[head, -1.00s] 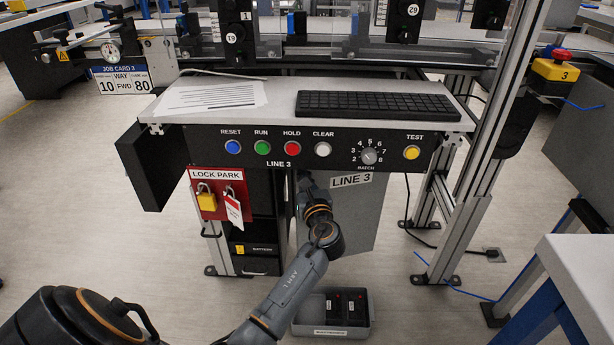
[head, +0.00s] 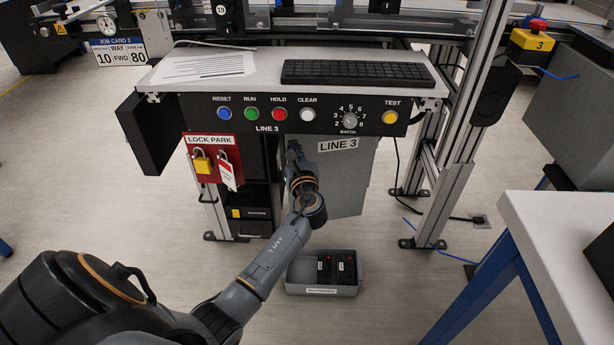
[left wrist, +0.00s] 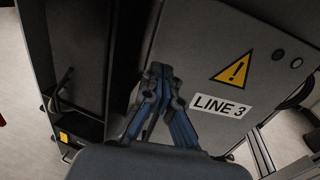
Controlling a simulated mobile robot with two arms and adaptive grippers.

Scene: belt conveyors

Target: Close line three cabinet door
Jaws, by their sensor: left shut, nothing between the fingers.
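The line three cabinet door (head: 345,190) is a grey panel with a "LINE 3" label, below the right part of the console. In the left wrist view the door (left wrist: 225,45) also carries a yellow warning triangle. It stands at an angle, with a dark gap along its left edge. My left gripper (head: 291,148) is at the door's left side, partly hidden under the console edge. In the left wrist view its fingers (left wrist: 158,75) are shut and empty in front of the panel, near its left edge. I cannot tell whether they touch it. My right gripper is out of view.
The console (head: 262,118) with buttons and a keyboard (head: 355,73) overhangs the door. A red lock board (head: 212,160) hangs at its left. A grey tray (head: 300,285) with black batteries lies on the floor below. A white table (head: 560,240) stands at the right.

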